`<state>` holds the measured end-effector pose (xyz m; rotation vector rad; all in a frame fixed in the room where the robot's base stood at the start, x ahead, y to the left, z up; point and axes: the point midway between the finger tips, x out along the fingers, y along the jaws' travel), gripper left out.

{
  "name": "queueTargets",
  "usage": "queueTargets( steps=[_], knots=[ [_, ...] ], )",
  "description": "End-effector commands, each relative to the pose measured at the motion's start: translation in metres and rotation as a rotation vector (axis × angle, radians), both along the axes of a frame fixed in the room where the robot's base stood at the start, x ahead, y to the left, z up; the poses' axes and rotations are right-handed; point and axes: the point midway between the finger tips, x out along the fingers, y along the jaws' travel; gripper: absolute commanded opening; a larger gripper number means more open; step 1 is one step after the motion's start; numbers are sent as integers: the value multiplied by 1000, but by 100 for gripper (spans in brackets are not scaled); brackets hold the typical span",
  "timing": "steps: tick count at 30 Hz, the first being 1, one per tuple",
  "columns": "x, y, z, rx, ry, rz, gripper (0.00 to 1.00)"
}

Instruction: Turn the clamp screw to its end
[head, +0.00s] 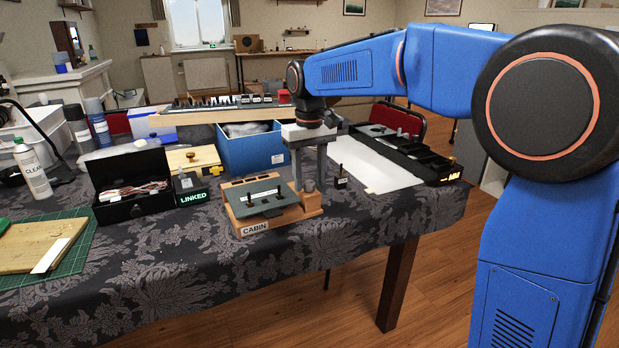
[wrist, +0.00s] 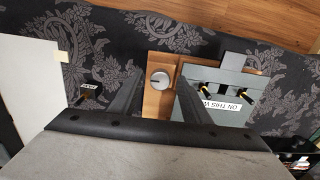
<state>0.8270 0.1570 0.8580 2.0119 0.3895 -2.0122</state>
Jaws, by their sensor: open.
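The clamp screw is a round grey knob (wrist: 158,80) with a pale line across its top. It sits on a wooden block (wrist: 157,103) beside the grey CABIN panel (head: 262,196). In the head view the knob (head: 309,186) shows low between the fingers. My gripper (head: 309,178) points straight down over the block, its jaws open. In the wrist view one finger of my gripper (wrist: 159,86) is left of the knob and the other right, with visible gaps. I cannot tell exactly how far down the fingertips reach beside it.
Two black-and-brass levers (wrist: 243,95) stand on the panel close to the right finger. A small switch (head: 341,177) and a white sheet (head: 372,165) lie right of the gripper. A blue bin (head: 250,150) stands behind, and a black box (head: 130,185) is left.

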Motion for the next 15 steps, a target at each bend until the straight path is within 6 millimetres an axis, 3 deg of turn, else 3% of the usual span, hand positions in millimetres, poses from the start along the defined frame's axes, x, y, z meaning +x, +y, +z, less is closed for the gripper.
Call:
queueTargets(
  steps=[7, 12, 15],
  knots=[
    [0, 0, 0, 0, 0, 0, 41],
    [0, 0, 0, 0, 0, 0, 2],
    [0, 0, 0, 0, 0, 0, 2]
  ],
)
